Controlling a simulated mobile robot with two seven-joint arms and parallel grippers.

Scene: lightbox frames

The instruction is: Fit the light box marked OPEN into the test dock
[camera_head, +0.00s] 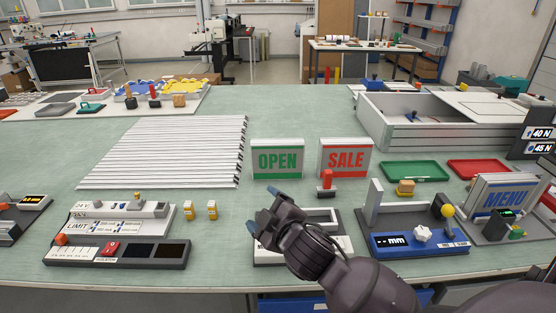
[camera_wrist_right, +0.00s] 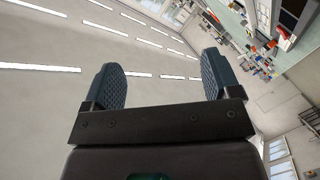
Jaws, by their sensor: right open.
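No label names the test dock; a white-and-dark fixture (camera_head: 322,215) is partly hidden behind my right arm. My left gripper is not in view.
A blue gauge unit (camera_head: 418,243) stands right of my arm, and the MENU light box (camera_head: 503,202) farther right. White strips (camera_head: 165,150) lie at left. Green (camera_head: 414,172) and red (camera_head: 480,169) trays lie at right. A control panel (camera_head: 115,252) is at front left.

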